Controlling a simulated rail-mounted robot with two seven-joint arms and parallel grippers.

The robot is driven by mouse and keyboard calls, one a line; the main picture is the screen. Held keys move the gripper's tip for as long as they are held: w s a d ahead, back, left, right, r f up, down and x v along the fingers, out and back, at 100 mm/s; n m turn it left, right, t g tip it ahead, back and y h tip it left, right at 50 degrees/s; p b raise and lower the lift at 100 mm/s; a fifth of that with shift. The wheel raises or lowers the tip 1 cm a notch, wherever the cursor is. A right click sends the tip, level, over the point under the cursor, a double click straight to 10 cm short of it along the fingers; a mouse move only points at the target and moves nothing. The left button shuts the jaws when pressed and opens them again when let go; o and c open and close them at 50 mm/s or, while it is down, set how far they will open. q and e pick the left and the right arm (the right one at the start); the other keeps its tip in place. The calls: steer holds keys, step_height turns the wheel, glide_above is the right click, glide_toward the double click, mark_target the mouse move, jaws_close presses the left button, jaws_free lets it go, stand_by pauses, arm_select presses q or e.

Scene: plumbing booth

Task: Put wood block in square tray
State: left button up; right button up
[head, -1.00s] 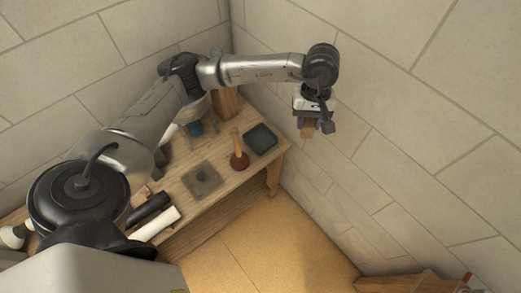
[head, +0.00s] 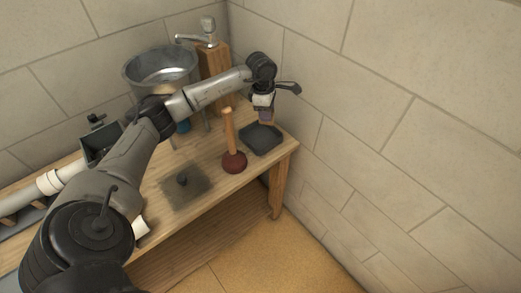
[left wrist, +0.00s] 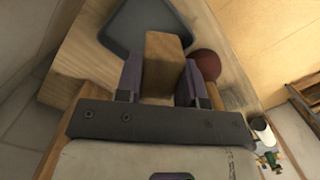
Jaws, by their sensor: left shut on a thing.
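The wood block (left wrist: 162,56) is a tan rectangular piece held between the two fingers of my left gripper (left wrist: 160,85) in the left wrist view. In the head view my left gripper (head: 265,114) is over the square tray (head: 262,138), a dark shallow tray at the bench's right end. The tray also shows in the left wrist view (left wrist: 117,40), beyond the block and partly hidden by it. I cannot tell the gap between block and tray. My right gripper is not in view.
A plunger (head: 233,160) with a wooden handle stands just left of the tray on the wooden bench (head: 210,200). A drain plate (head: 184,186) lies further left. A metal basin (head: 160,66) and a faucet (head: 208,32) are behind. The wall is close on the right.

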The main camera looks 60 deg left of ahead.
arm_select(q)
steer(key=shift+n, duration=0.8)
steer(key=a+f, duration=0.1)
steer(key=a+f+b, duration=0.1)
steer(key=f+b, duration=0.1)
steer(key=shift+s+a+f, duration=0.25)
steer(key=shift+s+a, duration=0.05)
steer(key=shift+a, duration=0.1)
step_height(320, 180, down, 7)
steer(key=shift+f+b, duration=0.1)
steer(key=shift+b, duration=1)
steer(key=shift+f, duration=0.25)
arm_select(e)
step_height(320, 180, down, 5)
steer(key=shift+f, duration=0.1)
arm_select(q)
steer(key=shift+f, duration=0.2)
steer(key=o, duration=0.9)
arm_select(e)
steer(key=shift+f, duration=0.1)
arm_select(q)
steer(key=shift+r, duration=0.1)
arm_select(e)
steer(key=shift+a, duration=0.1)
